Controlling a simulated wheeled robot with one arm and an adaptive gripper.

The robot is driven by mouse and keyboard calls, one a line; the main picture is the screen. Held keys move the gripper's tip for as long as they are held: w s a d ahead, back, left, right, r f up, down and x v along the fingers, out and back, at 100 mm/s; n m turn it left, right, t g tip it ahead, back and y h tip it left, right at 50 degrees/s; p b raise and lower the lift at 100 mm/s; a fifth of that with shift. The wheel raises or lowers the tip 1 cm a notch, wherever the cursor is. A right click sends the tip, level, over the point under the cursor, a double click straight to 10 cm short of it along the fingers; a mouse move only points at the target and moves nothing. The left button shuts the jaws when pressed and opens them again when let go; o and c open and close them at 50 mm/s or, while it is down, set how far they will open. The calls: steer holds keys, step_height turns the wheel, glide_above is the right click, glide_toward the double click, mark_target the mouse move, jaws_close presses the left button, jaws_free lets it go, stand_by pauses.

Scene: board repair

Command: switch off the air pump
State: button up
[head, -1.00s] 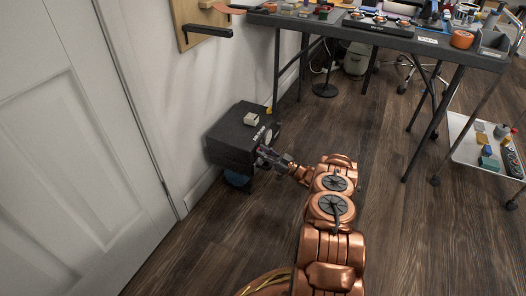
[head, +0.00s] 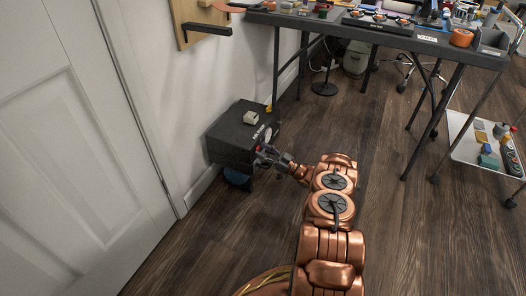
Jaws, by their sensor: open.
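The air pump is a dark box (head: 228,142) with a white label on its edge, low against the wall. A small pale block (head: 250,118) sits on its top. A round, pale part (head: 268,134) shows on its right face. My gripper (head: 261,154) is open and empty at the pump's right face, just below the label. The fingers cover part of that face, and I cannot tell whether they touch it. I cannot make out a switch or its position.
A dark table (head: 390,38) with tools and parts on top stands at the back right. A low wheeled white tray (head: 468,152) with small items is at the far right. A white door (head: 75,150) is at the left. The wooden floor (head: 400,235) at the right is clear.

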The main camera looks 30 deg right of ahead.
steer(key=v, duration=1.1)
steer(key=shift+s+d, duration=0.2)
steer(key=shift+s, duration=0.05)
